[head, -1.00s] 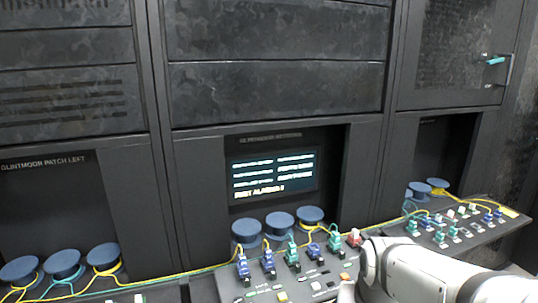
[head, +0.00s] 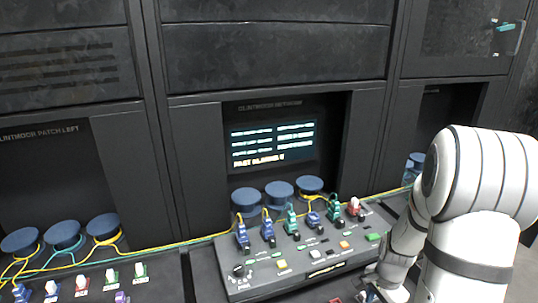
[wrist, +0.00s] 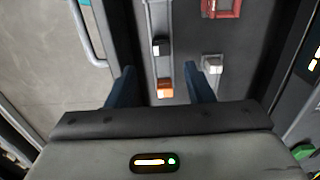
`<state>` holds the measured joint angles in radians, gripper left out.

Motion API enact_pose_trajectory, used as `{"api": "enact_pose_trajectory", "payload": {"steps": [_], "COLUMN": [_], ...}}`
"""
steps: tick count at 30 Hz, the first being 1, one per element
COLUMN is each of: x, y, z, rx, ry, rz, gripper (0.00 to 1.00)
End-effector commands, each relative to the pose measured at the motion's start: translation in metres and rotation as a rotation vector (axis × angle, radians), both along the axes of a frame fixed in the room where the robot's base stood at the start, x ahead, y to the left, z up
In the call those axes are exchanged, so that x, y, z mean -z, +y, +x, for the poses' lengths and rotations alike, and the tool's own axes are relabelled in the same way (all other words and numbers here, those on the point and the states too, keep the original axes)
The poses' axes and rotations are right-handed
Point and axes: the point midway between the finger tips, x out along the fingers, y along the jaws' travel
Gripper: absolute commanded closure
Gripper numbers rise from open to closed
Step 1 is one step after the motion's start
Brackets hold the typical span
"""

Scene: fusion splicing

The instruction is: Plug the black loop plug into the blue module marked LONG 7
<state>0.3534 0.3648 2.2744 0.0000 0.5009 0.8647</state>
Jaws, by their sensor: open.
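Several blue modules, including ones at the left (head: 242,236) and nearer the middle (head: 313,220), stand in the row at the back of the centre console in the head view. Their markings are too small to read, so I cannot tell which is LONG 7. I cannot pick out the black loop plug with certainty. In the wrist view my gripper (wrist: 160,68) is open, with its two dark blue fingers apart. A small black-and-white piece (wrist: 161,45) and an orange piece (wrist: 165,89) show on a narrow strip between and beyond the fingers. I see nothing held.
Blue spools (head: 279,191) with yellow cables stand behind. A lit screen (head: 273,143) is above. A red frame (wrist: 222,8) shows in the wrist view.

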Motion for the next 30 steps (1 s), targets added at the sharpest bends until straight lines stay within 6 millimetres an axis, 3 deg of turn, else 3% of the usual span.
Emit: {"api": "enact_pose_trajectory", "payload": {"steps": [17, 30], "x": [0.011, 0.071], "y": [-0.001, -0.001], "z": [0.0, -0.001], "rx": [0.004, 0.004], "ry": [0.003, 0.003], "rz": [0.001, 0.001], "gripper": [0.53, 0.53]}}
